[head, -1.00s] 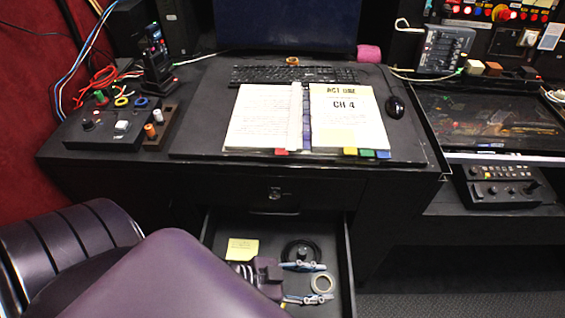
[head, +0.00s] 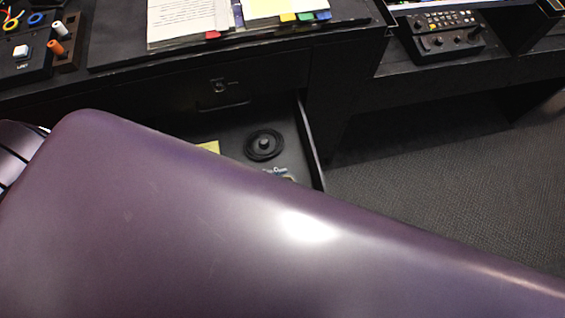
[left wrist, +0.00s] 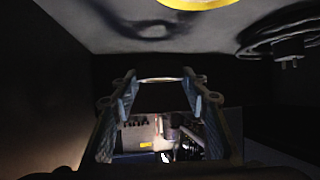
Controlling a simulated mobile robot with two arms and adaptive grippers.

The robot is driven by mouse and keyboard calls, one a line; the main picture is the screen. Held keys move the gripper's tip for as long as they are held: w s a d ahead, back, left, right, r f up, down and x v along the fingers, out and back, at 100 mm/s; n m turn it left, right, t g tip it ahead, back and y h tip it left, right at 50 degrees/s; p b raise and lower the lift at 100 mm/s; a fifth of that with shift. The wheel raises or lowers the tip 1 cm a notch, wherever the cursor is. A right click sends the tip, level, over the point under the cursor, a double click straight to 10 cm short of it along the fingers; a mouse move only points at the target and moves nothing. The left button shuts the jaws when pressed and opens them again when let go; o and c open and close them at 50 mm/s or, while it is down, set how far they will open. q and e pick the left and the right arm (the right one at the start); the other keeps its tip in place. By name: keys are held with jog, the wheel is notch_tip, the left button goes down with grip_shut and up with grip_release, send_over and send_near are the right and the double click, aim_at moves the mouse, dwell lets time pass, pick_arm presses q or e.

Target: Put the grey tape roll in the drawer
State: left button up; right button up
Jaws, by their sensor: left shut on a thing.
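The open drawer (head: 310,150) hangs below the desk front, and its lower left part is hidden behind my purple left arm. My left gripper (left wrist: 160,88) shows in the left wrist view, its two fingers on either side of a pale thin rim, which looks like the tape roll (left wrist: 160,80). It is shut on this roll, with the grey drawer floor above it in the picture. In the head view only a sliver of a finger (head: 275,171) shows past the arm, and the roll is hidden there. My right gripper is not in view.
A black coil (head: 264,145) lies in the drawer, with a yellow note (head: 210,147) to its left. An open binder (head: 190,18) lies on the desk above. A black control panel (head: 445,35) stands at the right. Carpet (head: 440,180) is clear right of the drawer.

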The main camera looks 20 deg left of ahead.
pick_arm(q)
jog(key=shift+f+b, duration=0.45)
jog(key=shift+f, duration=1.5)
jog(key=o, duration=1)
jog(key=shift+f, duration=0.1)
jog(key=p+v, duration=0.1)
jog(key=v, duration=1.1)
